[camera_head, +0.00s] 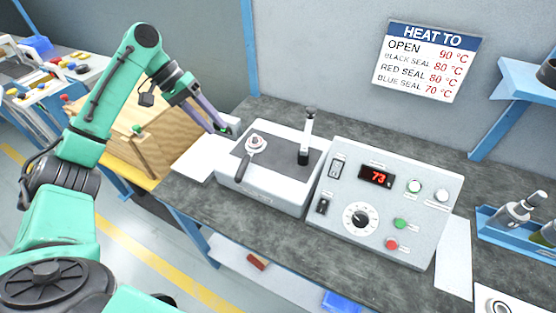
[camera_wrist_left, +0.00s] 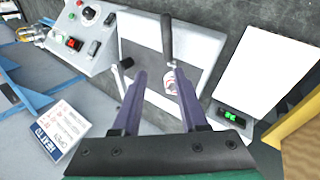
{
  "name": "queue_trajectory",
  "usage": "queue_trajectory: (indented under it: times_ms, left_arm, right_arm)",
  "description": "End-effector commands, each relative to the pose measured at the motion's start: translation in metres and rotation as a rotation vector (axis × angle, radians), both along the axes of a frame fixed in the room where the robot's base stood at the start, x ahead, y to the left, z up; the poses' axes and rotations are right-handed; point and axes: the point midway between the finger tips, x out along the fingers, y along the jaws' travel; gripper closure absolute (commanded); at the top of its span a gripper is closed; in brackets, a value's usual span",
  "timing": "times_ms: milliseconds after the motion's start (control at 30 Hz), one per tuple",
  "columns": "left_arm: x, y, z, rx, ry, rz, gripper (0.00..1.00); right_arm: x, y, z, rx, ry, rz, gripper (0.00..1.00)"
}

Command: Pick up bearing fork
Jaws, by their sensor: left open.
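The bearing fork, seen by its black handle (camera_head: 243,166), lies at the left side of the heater's grey top, with a small silver-and-red round part at its head. In the left wrist view its handle (camera_wrist_left: 167,38) points up the picture, and the round part (camera_wrist_left: 171,82) shows between the fingers. My left gripper (camera_head: 222,131) is open and empty. My right gripper is out of view.
The white heater (camera_head: 262,196) also carries an upright post with a black base (camera_head: 304,157). A control box (camera_head: 340,222) reading 73 stands to its right. A wooden box (camera_head: 126,155) is at the left. A blue tray (camera_head: 490,222) holds parts at the right.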

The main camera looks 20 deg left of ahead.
Motion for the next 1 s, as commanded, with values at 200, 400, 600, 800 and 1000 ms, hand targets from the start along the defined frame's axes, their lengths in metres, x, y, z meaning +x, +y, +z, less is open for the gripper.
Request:
queue_trajectory:
  times_ms: [200,400,600,800,1000]
  left_arm:
    - [0.000,-0.021,-0.032,0.000,0.011,-0.005,0.57]
    - [0.004,-0.045,-0.070,-0.001,0.006,-0.003,0.57]
    - [0.007,-0.061,-0.093,-0.002,0.006,-0.003,0.57]
    - [0.010,-0.077,-0.121,0.000,0.004,-0.001,0.57]
    - [0.010,-0.077,-0.123,0.001,0.003,-0.002,0.61]
  right_arm:
    - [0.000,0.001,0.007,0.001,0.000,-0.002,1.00]
    - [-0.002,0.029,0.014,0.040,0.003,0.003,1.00]
    - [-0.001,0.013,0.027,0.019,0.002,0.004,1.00]
    - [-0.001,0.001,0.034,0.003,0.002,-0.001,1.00]
    - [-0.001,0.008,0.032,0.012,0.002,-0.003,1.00]
